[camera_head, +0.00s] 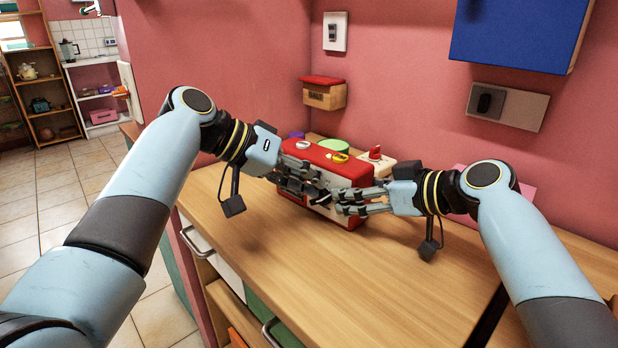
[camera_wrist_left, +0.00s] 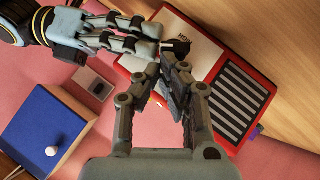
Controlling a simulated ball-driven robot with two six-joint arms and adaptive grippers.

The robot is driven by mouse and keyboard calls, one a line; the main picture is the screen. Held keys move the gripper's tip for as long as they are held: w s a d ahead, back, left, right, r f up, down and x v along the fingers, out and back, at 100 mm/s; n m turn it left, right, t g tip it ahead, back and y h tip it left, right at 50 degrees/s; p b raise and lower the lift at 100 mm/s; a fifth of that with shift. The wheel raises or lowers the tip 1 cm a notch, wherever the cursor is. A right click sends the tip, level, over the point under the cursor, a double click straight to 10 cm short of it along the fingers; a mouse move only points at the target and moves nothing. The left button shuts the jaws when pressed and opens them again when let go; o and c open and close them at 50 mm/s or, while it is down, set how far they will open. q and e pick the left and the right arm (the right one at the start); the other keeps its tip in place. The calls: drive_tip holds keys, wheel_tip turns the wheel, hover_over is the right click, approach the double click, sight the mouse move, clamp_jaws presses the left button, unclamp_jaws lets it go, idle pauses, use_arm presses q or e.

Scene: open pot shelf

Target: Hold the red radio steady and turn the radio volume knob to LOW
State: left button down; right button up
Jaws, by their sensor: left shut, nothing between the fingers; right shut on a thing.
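The red radio (camera_head: 340,170) stands upright on the wooden counter, its white front panel and dark slatted grille (camera_wrist_left: 241,100) showing in the left wrist view. The black volume knob (camera_wrist_left: 181,47) sticks out of the white panel, beside small lettering too small to read surely. My right gripper (camera_head: 338,199) is shut on the knob from the right; its fingers (camera_wrist_left: 155,40) also show in the left wrist view. My left gripper (camera_head: 312,186) is shut and empty, its fingertips (camera_wrist_left: 178,78) close in front of the radio face by the knob. Whether they touch it I cannot tell.
Yellow and white knobs (camera_head: 338,157) sit on the radio's top. A green round item (camera_head: 333,145) and a cream box with a red knob (camera_head: 376,160) stand behind it. The counter (camera_head: 370,280) in front is clear. A blue cabinet (camera_head: 515,35) hangs on the wall.

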use_arm(q)
drive_tip(key=shift+s+d+f, duration=0.1)
drive_tip(key=shift+s+f, duration=0.05)
drive_tip(key=shift+s+d+f, duration=0.1)
drive_tip(key=shift+s+d, duration=0.05)
drive_tip(key=shift+d, duration=0.05)
drive_tip(key=shift+s+d, duration=0.3)
drive_tip(key=shift+d, duration=0.05)
drive_tip(key=shift+s+d+f, duration=0.15)
drive_tip(key=shift+s+d, duration=0.1)
idle(0.6)
drive_tip(key=shift+w, duration=0.1)
